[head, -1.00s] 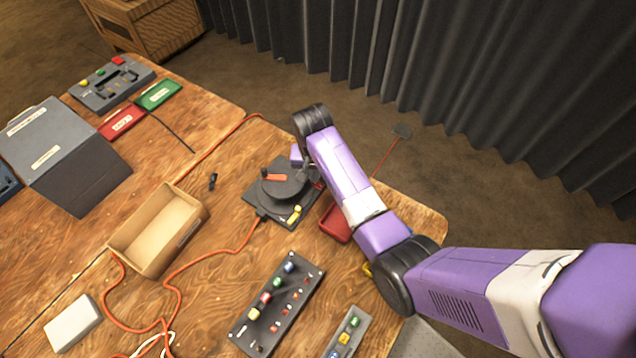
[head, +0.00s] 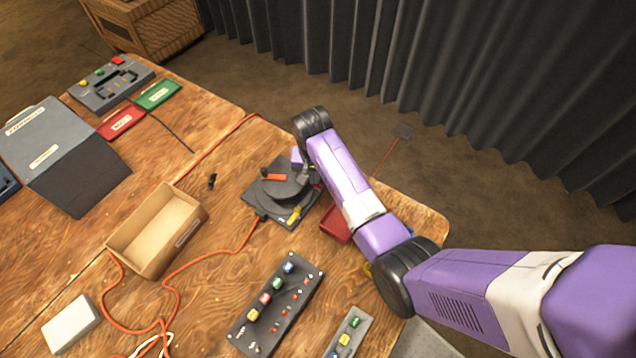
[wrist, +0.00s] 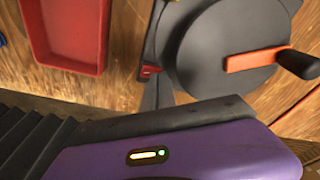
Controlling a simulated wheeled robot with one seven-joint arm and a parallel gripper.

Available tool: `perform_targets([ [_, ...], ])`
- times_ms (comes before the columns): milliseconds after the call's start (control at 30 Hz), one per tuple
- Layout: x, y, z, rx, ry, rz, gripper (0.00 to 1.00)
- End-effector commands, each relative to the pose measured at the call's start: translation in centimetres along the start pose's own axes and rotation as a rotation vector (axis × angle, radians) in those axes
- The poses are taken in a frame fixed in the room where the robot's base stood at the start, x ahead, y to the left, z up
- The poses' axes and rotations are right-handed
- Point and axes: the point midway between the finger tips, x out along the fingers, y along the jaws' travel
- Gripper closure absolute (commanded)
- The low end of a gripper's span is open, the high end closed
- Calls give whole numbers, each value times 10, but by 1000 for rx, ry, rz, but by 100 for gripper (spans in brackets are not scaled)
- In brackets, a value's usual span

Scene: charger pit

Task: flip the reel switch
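The reel (head: 285,187) is a dark round drum on a dark square base, with an orange strip and a black knob on top. It also shows in the wrist view (wrist: 220,50). A small red part (wrist: 150,71) sits at the base's edge in the wrist view; it looks like the switch, but its position is unclear. A yellow part (head: 294,215) is at the base's front corner. My gripper (wrist: 157,95) is at the reel's right side in the head view, its dark tip close to the red part. Contact and finger gap cannot be made out.
A red tray (head: 335,222) lies right of the reel, under my arm. An open cardboard box (head: 158,230) stands left. A button panel (head: 275,303) lies in front. Orange cable crosses the table. The table's right edge is close to my arm.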

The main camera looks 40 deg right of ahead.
Motion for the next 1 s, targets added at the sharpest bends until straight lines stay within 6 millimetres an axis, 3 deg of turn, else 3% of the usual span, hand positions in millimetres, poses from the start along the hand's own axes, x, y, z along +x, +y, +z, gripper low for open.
perform_targets([
  [167,-4,1,1,0,-3,2,100],
  [1000,-63,0,-9,0,-2,1,100],
])
